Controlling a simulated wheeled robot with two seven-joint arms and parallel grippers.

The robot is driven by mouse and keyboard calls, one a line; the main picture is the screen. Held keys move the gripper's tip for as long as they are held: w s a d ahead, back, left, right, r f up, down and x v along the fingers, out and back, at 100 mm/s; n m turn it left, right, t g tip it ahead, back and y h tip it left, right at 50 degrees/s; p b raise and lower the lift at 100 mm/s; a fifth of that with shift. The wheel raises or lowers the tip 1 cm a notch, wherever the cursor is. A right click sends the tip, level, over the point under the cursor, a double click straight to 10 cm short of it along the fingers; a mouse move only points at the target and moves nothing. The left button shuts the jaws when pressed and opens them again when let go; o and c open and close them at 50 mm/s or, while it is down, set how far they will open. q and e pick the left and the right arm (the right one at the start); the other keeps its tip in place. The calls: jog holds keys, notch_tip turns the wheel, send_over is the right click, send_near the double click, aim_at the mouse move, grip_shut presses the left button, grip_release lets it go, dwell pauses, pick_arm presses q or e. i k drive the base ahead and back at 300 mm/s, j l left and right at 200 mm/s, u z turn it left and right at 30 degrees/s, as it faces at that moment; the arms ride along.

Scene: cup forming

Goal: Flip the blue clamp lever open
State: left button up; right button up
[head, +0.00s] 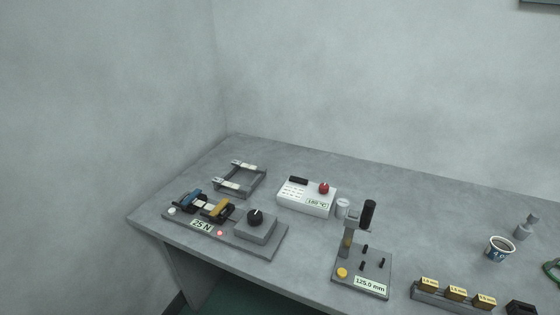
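The blue clamp lever (190,196) is on a grey clamp station (262,253) at the left end of the table. It looks low and roughly flat, but it is too small to tell its exact position. A yellow clamp lever (221,209) sits just right of it, with a pale piece between them. The station also bears a black knob (254,216), a "25 N" label (202,225), a lit red lamp (220,233) and a whitish button (172,211). Neither of my grippers is in view.
A grey frame with pale strips (240,181) stands behind the station. A white control box (306,196) with a red knob is to its right. A gauge stand reading 125.0 mm (362,268), a block rack (450,297) and a cup (499,249) are further right. The table's front edge is close to the station.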

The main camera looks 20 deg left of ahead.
aim_at(184, 205)
jog(key=k+u, duration=0.1)
jog(key=u, duration=1.2)
